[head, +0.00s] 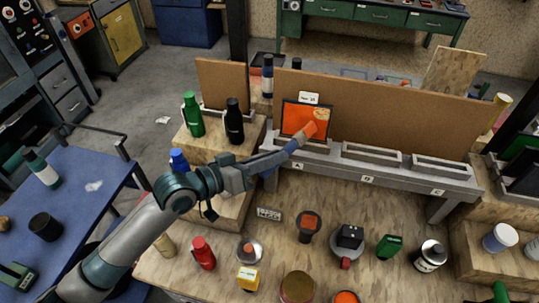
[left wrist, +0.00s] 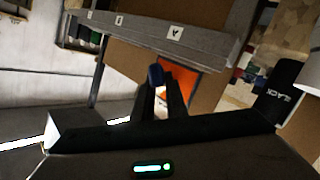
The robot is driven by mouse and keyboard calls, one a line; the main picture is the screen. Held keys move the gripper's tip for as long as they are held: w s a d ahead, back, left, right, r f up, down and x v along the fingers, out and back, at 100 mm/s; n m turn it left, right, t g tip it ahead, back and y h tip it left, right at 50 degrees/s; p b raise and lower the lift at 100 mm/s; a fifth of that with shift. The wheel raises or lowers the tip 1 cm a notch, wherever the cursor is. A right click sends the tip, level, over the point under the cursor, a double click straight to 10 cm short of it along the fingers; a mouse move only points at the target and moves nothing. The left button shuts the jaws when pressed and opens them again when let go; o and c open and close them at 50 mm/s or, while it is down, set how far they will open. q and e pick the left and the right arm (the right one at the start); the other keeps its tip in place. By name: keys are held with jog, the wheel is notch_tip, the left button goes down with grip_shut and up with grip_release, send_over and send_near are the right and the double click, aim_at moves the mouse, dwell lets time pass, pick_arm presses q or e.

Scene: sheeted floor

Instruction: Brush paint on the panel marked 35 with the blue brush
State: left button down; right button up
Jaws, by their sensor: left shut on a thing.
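The dark-framed panel (head: 291,125) stands upright in the leftmost slot of the grey rack, with orange paint over its face. A small white tag (head: 308,98) above it seems to read 35, but is too small to be sure. My left gripper (head: 272,158) is shut on the blue brush (head: 292,147). The brush's orange end overlaps the panel's lower right; contact is hard to confirm. In the left wrist view, my left fingers (left wrist: 160,102) hold the blue handle (left wrist: 156,74), with the orange panel (left wrist: 182,82) behind. My right gripper is out of view.
The grey rack (head: 375,172) has empty slots right of the panel, before a brown board (head: 400,120). Green (head: 193,115) and black (head: 234,122) bottles stand left of the panel. Several cans and jars, including a red bottle (head: 203,253), crowd the front bench.

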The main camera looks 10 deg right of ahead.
pick_arm(q)
jog(key=shift+s+d+r+p, duration=0.2)
jog(key=shift+s+d+p, duration=0.15)
jog(key=shift+d, duration=0.3)
jog(key=shift+s+d+f, duration=0.1)
jog(key=shift+s+d, duration=0.1)
jog(key=shift+d, duration=0.3)
jog(key=shift+s+d+f, duration=0.1)
jog(key=shift+s+d, duration=0.05)
jog(key=shift+d, duration=0.3)
jog(key=shift+r, duration=0.15)
jog(key=shift+w+r, duration=0.15)
jog(key=shift+r, duration=0.5)
jog(key=shift+w+a+b, duration=0.15)
jog(key=shift+w+a, duration=0.1)
jog(key=shift+a, duration=0.35)
jog(key=shift+w+a+b, duration=0.1)
jog(key=shift+w+a, duration=0.1)
jog(key=shift+a, duration=0.45)
jog(key=shift+w+a+b, duration=0.15)
jog(key=shift+w+a, duration=0.1)
jog(key=shift+a, duration=0.35)
